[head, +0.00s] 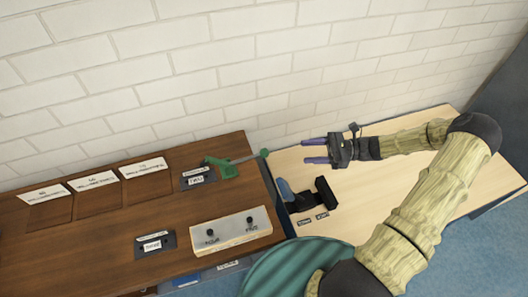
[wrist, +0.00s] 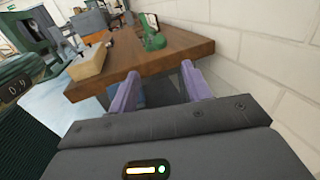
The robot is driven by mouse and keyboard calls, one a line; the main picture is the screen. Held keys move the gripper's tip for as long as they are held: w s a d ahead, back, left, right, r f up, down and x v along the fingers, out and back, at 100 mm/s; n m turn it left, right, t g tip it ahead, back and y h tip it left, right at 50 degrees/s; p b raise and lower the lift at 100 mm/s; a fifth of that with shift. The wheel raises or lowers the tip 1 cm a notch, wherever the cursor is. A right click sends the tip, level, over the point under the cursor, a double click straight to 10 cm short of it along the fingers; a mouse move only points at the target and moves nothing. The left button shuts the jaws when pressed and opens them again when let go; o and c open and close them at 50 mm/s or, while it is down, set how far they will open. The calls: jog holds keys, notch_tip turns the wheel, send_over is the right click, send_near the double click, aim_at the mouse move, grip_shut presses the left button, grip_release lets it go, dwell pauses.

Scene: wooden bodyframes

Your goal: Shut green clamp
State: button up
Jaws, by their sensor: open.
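The green clamp (head: 222,168) sits on the right end of the dark wooden bench, near the wall. Its grey lever reaches right past the bench edge and ends in a green knob (head: 264,153). In the wrist view the green clamp (wrist: 153,38) shows beyond my fingers on the wooden top. My gripper (head: 314,150) is open and empty, with two purple fingers pointing left toward the knob, apart from it. The fingers also show in the wrist view (wrist: 158,90).
The dark bench (head: 100,225) carries a pale box with two black knobs (head: 230,232) and a black labelled plate (head: 155,244). A pale table (head: 365,185) holds a black and blue fixture (head: 325,193) below my gripper. The white brick wall (head: 200,70) runs close behind.

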aim_at(264, 153)
jog(key=a+p, duration=0.1)
jog(key=a, duration=1.2)
jog(key=shift+a, duration=0.7)
jog(key=shift+s, duration=0.1)
grip_shut()
